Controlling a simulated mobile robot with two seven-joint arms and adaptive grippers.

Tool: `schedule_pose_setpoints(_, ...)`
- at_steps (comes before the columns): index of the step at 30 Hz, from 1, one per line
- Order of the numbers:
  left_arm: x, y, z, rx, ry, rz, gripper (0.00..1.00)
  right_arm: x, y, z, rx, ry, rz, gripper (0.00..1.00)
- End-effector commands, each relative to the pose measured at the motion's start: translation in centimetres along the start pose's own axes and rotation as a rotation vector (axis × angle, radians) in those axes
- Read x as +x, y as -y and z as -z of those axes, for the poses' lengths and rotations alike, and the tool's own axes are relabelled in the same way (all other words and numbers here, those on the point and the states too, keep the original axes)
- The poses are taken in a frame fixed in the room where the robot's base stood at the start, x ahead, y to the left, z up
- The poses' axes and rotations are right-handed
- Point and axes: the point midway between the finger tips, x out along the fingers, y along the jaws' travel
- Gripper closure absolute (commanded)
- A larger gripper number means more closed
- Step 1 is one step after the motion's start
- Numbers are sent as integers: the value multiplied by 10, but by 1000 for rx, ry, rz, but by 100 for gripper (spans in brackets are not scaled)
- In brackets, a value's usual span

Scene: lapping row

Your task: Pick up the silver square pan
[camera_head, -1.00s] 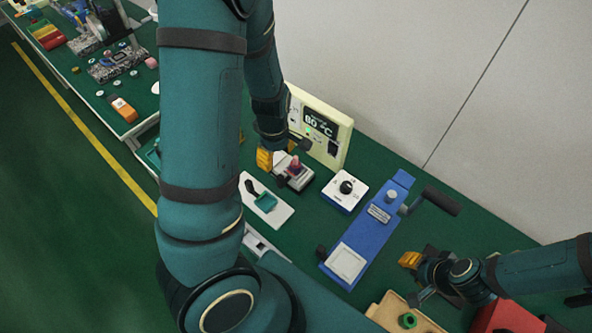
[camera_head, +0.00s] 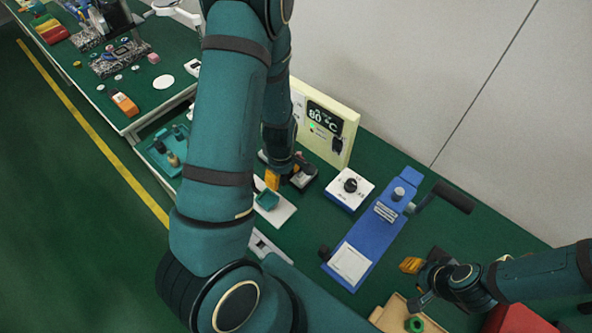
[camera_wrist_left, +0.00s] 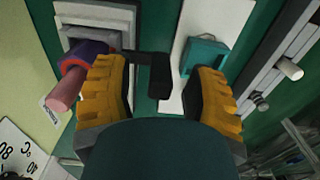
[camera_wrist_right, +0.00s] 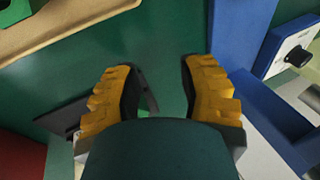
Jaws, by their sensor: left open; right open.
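A grey, square, stepped piece with a black handle (camera_wrist_left: 155,72), which appears to be the silver square pan (camera_wrist_left: 90,22), shows at the upper left of the left wrist view. In the head view the pan (camera_head: 305,180) is mostly hidden by my left gripper (camera_head: 285,178), beside the heater panel. In the left wrist view the black handle lies between the two yellow fingers of my left gripper (camera_wrist_left: 158,92); the fingers are open and not closed on it. My right gripper (camera_head: 414,272) is open and empty over the right part of the bench.
The cream heater panel (camera_head: 326,128) stands behind my left gripper. A white board with a teal block (camera_head: 268,200) lies close by. A white dial box (camera_head: 349,188) and a blue device (camera_head: 372,235) stand to the right. A purple-pink cylinder (camera_wrist_left: 72,82) is beside the left finger.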

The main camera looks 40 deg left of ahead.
Motion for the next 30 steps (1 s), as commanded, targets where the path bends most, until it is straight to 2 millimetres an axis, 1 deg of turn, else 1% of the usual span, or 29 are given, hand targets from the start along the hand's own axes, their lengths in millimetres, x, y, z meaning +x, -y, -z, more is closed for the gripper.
schedule_pose_setpoints(4, -1, 0, 0, 0, 0, -1, 45, -1, 0, 0, 0, 0, 0, 60)
schedule_pose_setpoints(5, -1, 0, 0, 0, 0, -1, 50, -1, 0, 0, 0, 0, 0, 60)
schedule_pose_setpoints(6, -1, 0, 0, 0, 0, -1, 64, -1, 0, 0, 0, 0, 0, 60)
schedule_pose_setpoints(8, -1, 0, 0, 0, 0, -1, 85, -1, 0, 0, 0, 0, 0, 60)
schedule_pose_setpoints(9, -1, 0, 0, 0, 0, -1, 99, -1, 0, 0, 0, 0, 0, 60)
schedule_pose_setpoints(10, -1, 0, 0, 0, 0, -1, 100, -1, 0, 0, 0, 0, 0, 60)
schedule_pose_setpoints(24, -3, -1, 0, 0, -1, -2, 100, -1, 0, 0, 0, -1, 0, 60)
schedule_pose_setpoints(26, -7, -1, 0, 1, -1, -3, 100, -2, 1, 1, 0, -1, 0, 60)
schedule_pose_setpoints(29, -20, -1, 0, 1, -2, -4, 100, -6, 2, 2, 1, -4, 0, 60)
schedule_pose_setpoints(30, -27, -2, 0, 2, -1, -5, 100, -8, 3, 3, 1, -6, 0, 60)
